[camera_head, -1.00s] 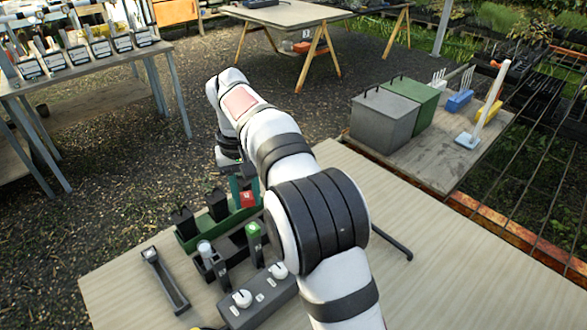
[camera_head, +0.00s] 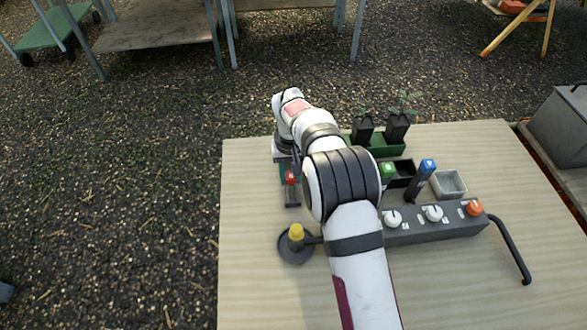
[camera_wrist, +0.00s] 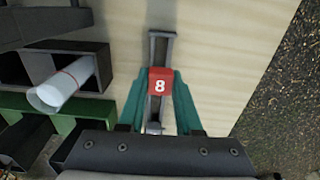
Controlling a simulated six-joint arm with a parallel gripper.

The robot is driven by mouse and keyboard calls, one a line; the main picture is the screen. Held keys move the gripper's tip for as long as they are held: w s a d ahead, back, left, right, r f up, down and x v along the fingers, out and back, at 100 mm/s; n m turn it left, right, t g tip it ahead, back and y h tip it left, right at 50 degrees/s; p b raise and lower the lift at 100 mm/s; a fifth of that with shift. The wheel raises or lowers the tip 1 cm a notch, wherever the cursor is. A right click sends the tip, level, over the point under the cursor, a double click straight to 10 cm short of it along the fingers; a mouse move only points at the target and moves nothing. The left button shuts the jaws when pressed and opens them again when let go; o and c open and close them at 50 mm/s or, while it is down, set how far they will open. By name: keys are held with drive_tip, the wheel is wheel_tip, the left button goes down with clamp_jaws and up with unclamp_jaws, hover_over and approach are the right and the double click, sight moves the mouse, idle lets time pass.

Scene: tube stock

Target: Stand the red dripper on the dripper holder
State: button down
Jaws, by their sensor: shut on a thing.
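The red dripper (camera_head: 291,178) shows as a red cap, marked 8 in the wrist view (camera_wrist: 160,82). My gripper (camera_wrist: 160,90) is shut on it, with a teal finger on each side. The dripper's lower part is hidden under its cap. A narrow grey tray (camera_head: 292,198) lies below it; its far end shows in the wrist view (camera_wrist: 162,36). I cannot tell whether they touch. I cannot tell for sure which piece is the dripper holder. A green-capped dripper (camera_head: 387,171) and a blue-capped one (camera_head: 427,167) stand right of my arm.
A round dark base with a yellow-topped piece (camera_head: 296,232) stands nearer me. A dark block with white knobs (camera_head: 410,228) lies right of my arm. A green tray with black pots (camera_head: 390,149) stands behind. A white roll (camera_wrist: 60,90) lies in a dark bin. The table's left front is clear.

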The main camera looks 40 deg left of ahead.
drive_tip(key=shift+f, duration=1.45)
drive_tip(key=shift+f, duration=0.1)
drive_tip(key=c, duration=0.5)
unclamp_jaws()
wheel_tip(320, 180, up, 17)
drive_tip(key=shift+f, duration=0.2)
